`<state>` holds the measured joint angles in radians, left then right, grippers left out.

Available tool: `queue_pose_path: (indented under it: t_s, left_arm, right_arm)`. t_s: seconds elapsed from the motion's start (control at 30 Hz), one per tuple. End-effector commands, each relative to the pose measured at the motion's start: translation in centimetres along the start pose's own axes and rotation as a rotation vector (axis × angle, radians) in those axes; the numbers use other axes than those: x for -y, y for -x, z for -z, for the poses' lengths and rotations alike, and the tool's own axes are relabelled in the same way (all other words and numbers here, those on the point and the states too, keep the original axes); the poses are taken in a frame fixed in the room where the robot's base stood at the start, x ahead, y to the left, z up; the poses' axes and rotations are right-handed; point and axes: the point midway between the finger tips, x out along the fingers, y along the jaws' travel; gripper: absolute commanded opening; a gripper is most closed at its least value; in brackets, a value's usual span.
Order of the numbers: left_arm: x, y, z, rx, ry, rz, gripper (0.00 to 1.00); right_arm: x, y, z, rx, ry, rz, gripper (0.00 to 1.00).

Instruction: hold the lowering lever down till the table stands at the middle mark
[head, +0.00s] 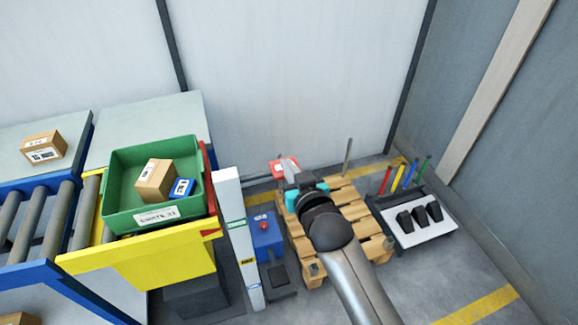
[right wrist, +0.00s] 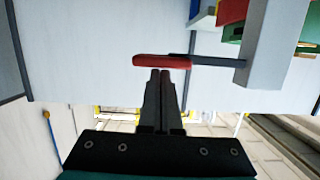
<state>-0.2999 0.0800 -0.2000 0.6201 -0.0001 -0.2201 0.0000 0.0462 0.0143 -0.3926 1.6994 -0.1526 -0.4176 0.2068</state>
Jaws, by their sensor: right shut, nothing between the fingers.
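The lowering lever has a red handle (right wrist: 162,61) on a thin dark rod. In the right wrist view the rod runs to a grey post (right wrist: 268,45). My right gripper (right wrist: 165,72) is shut and empty, its tips right at the handle; I cannot tell whether they touch. In the head view my right gripper (head: 290,172) is beside a red part (head: 280,166). The yellow lift table (head: 140,262) carries a green crate (head: 195,210). A white mast (head: 235,195) beside it bears green, yellow and blue marks. A red pointer (head: 211,233) on the table appears nearer the green mark than the yellow middle one.
A cardboard box (head: 155,180) and a blue box (head: 182,188) lie in the crate. A blue unit with a red button (head: 263,226) stands by the mast. A wooden pallet (head: 340,248) and a tool rack (head: 440,236) stand right. Roller conveyor (head: 52,225) is left.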

Motion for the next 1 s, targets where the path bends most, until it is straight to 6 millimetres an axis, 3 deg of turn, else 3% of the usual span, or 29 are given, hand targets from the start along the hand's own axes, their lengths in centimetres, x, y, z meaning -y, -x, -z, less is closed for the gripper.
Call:
queue_pose_path:
  t_s: [0.4, 1.0]
  left_arm:
    - [0.0, 0.6, 0.1, 0.0, 0.0, 0.0, 1.0]
    - [0.0, 0.6, 0.1, 0.0, 0.0, 0.0, 1.0]
  right_arm:
    - [-0.6, -0.8, -3.3, 0.004, -0.279, 0.068, 0.0]
    - [-0.5, -0.8, -3.7, 0.007, -0.301, 0.072, 0.0]
